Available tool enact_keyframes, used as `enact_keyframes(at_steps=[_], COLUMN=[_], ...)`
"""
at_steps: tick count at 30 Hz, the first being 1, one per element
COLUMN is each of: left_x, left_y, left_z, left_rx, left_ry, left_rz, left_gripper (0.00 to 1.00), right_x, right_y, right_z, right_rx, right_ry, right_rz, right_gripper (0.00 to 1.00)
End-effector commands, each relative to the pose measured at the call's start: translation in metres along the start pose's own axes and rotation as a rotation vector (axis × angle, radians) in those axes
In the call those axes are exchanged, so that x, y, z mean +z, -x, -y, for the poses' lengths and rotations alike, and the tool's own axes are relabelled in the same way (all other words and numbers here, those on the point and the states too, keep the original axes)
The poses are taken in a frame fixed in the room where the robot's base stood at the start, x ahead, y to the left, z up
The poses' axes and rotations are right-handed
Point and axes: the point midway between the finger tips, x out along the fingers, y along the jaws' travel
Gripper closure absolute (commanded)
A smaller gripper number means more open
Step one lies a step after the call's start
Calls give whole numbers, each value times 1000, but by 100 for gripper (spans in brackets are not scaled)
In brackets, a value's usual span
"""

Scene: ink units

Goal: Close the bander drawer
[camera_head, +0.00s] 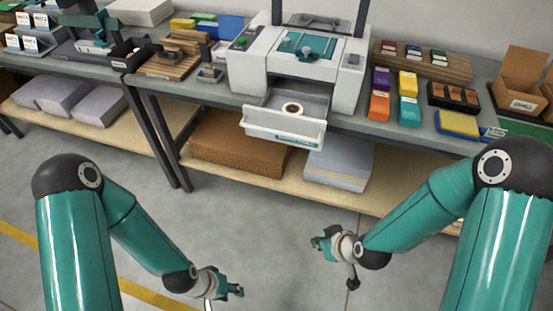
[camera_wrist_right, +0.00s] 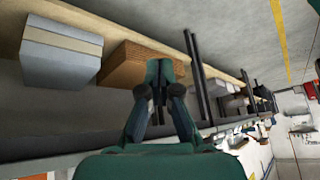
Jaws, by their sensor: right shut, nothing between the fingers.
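The white bander (camera_head: 298,58) stands on the grey bench. Its drawer (camera_head: 284,119) is pulled out at the front, over the bench's front edge. A small ring-shaped roll (camera_head: 292,108) lies inside the drawer. My right gripper (camera_head: 322,243) is out in front of the bench, below and apart from the drawer. In the right wrist view my right gripper (camera_wrist_right: 158,85) is shut and empty. My left gripper (camera_head: 234,291) is low over the floor, far from the drawer; its fingers are too small to read.
Coloured boxes (camera_head: 409,110) and a dark tray (camera_head: 453,98) stand right of the bander. A wooden block set (camera_head: 172,62) stands left. The shelf below holds a brown stack (camera_head: 237,150) and a grey stack (camera_head: 339,164). The floor in front is clear.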

Motion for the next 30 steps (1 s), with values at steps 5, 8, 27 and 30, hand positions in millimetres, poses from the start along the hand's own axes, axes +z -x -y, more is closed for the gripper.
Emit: enact_keyframes(at_steps=[5,8,27,30], left_x=[0,-1,-2,-2], left_y=[-92,-130,-227,-225], left_z=[33,47,82,81], left_rx=[0,0,0,0], left_ry=[0,0,0,0], left_rz=[1,0,0,0], left_gripper=[60,60,60,60], right_x=[-65,-99,-164,-175], right_y=[-20,-7,98,93], right_z=[-5,4,58,58], right_rx=[161,299,1008,1006], right_ry=[558,848,1599,1599], right_rz=[-315,-470,-837,-835], right_gripper=[100,100,100,100])
